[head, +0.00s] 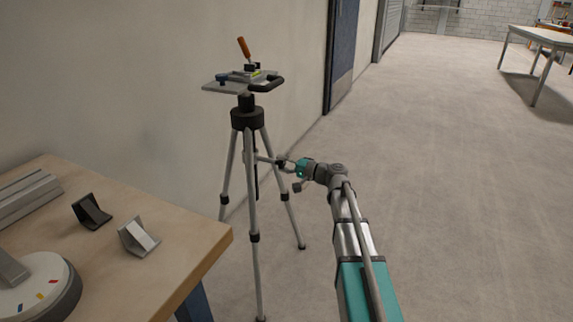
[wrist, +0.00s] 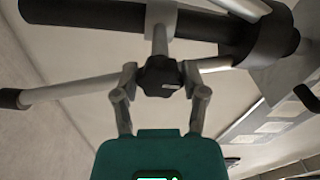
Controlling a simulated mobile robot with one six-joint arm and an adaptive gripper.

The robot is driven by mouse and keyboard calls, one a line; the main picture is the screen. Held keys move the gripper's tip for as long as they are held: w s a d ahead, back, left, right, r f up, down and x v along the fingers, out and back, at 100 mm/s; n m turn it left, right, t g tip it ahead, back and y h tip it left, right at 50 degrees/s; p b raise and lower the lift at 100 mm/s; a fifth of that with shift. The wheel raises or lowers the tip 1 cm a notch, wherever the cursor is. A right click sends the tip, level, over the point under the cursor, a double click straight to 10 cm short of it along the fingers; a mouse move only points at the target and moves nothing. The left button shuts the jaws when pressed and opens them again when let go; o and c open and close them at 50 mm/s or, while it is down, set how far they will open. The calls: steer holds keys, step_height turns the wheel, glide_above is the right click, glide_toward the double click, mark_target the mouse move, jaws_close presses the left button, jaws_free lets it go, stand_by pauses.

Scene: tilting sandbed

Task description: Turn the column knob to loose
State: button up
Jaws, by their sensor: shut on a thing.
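A tripod with grey legs (head: 252,205) and a dark head collar (head: 247,117) stands upright on the floor by the wall. In the wrist view its dark column (wrist: 108,14) crosses the top of the picture. The black lobed column knob (wrist: 158,77) sits on a short grey stem below the column. My gripper (wrist: 158,82) is shut on the knob, with one finger on each side of it. In the head view my gripper (head: 285,162) reaches the tripod from the right, below the collar, and the knob is too small to make out clearly.
The tripod's top plate (head: 222,87) carries a device with an orange handle (head: 243,46). A wooden table (head: 180,235) at left holds a dark block (head: 91,212), a pale block (head: 138,237) and a round dial (head: 45,290).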

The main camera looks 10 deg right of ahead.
steer(key=shift+s+a, duration=0.1)
steer(key=shift+a, duration=0.05)
steer(key=o, duration=1.1)
steer(key=shift+o, duration=0.2)
steer(key=shift+d, duration=0.25)
steer(key=v, duration=1.1)
steer(key=shift+s+d, duration=0.2)
steer(key=shift+d, duration=0.05)
